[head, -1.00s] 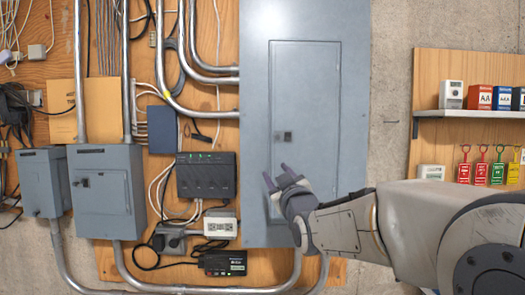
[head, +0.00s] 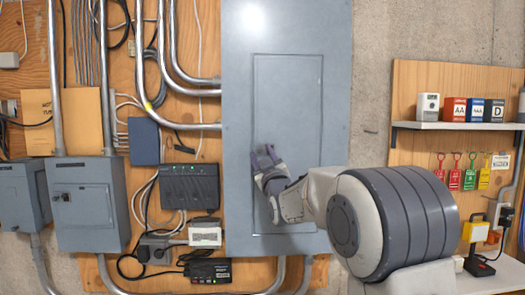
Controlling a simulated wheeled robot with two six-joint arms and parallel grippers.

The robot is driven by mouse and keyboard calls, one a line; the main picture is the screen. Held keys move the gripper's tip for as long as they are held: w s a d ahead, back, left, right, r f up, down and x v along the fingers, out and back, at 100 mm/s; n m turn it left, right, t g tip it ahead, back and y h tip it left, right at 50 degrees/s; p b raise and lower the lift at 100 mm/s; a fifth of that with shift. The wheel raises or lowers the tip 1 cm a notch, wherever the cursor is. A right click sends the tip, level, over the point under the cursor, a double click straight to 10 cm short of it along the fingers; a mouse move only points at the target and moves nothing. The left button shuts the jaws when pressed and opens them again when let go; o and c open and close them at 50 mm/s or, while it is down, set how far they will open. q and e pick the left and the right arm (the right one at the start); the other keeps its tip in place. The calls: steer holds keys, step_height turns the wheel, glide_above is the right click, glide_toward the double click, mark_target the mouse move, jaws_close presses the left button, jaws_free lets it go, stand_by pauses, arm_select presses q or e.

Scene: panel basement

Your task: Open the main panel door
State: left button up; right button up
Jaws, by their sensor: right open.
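The main panel (head: 335,90) is a tall grey metal cabinet on the wall, in the middle of the head view. Its narrow rectangular door (head: 288,95) sits flush in the front and looks closed. My right gripper (head: 262,155) is in front of the left half of the door at mid-height, its fingers apart and pointing up and to the left. The door's small dark latch is hidden behind the gripper. I cannot tell whether the fingers touch the door. My left gripper is out of view.
Left of the panel are metal conduits (head: 163,75), a black device (head: 189,186) and a grey switch box (head: 85,205). To the right is bare concrete, then a shelf (head: 460,126) with small boxes and several colored tags hanging below it.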

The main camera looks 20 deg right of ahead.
jaws_close()
stand_by(1.4)
